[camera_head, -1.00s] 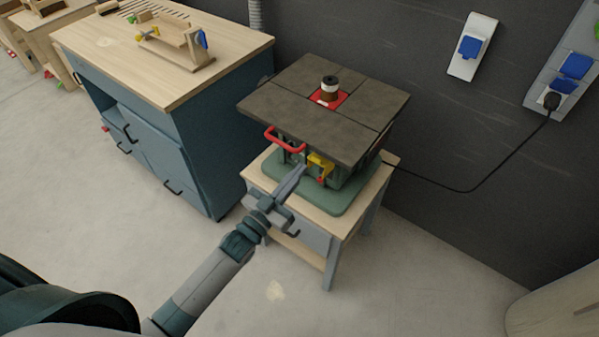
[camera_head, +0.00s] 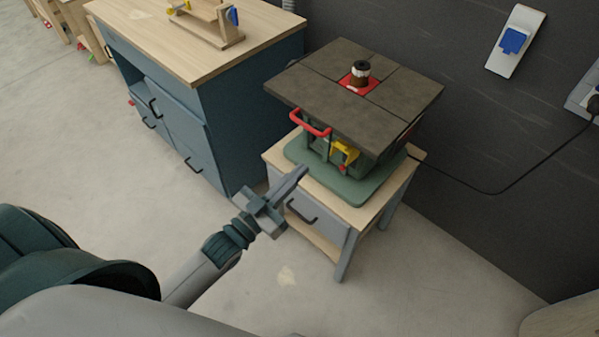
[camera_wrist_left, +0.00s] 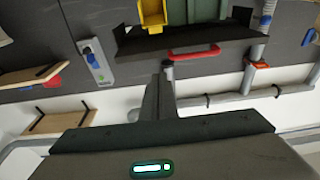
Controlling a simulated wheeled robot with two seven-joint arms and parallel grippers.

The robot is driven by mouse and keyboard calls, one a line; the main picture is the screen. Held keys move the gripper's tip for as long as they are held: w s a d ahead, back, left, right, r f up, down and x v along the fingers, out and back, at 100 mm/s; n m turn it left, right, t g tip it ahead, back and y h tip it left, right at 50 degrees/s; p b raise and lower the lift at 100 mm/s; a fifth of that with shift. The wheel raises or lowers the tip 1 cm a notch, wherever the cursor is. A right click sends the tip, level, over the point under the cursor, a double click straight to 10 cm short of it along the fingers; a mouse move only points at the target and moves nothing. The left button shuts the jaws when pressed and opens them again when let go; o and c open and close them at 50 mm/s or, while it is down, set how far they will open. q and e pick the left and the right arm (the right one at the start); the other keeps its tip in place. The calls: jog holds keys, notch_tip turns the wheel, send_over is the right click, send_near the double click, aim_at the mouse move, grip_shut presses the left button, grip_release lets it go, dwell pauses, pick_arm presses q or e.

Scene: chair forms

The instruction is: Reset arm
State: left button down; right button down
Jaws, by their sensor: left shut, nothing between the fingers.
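My left arm reaches in from the lower left in the head view. Its gripper (camera_head: 300,172) is shut and empty, in front of the router table machine (camera_head: 345,85) at its lower left. The machine has a dark top, a green base, a red handle (camera_head: 309,122) and a yellow part (camera_head: 344,150). In the left wrist view the shut fingers (camera_wrist_left: 160,82) point toward the red handle (camera_wrist_left: 194,52), and the yellow part (camera_wrist_left: 152,14) shows above. I cannot tell the exact gap between fingertips and machine. My right gripper is not in view.
A small wooden-topped stand (camera_head: 392,196) with a grey drawer (camera_head: 314,212) carries the machine. A blue workbench (camera_head: 252,92) stands to the left. A black cable (camera_head: 470,186) runs to the dark wall (camera_head: 505,130). The concrete floor (camera_head: 300,300) in front is clear.

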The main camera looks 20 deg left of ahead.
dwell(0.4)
pick_arm(q)
jog(key=s+a+f+n+g+y, duration=0.1)
jog(key=a+f+g+y, duration=0.1)
jog(key=f, duration=0.9)
jog(key=a+f+g+y, duration=0.1)
jog(key=f+g, duration=0.1)
jog(key=f, duration=0.8)
jog(key=s+a+f+g+y, duration=0.15)
jog(key=s+f, duration=0.35)
jog(key=f, duration=0.5)
jog(key=s+a+f+g+y, duration=0.1)
jog(key=s+f+g, duration=0.25)
jog(key=f, duration=0.55)
jog(key=s+f+g, duration=0.3)
jog(key=s+f, duration=0.4)
jog(key=s, duration=0.4)
jog(key=s+f+g+y, duration=0.1)
jog(key=s+f+g, duration=0.2)
jog(key=s+f, duration=0.3)
jog(key=s+f+g, duration=0.2)
jog(key=s+f, duration=0.5)
jog(key=s, duration=1)
jog(key=shift+a+f+n+g, duration=0.2)
jog(key=shift+f+n+g, duration=0.1)
jog(key=shift+f+g, duration=0.1)
jog(key=shift+w+r, duration=0.1)
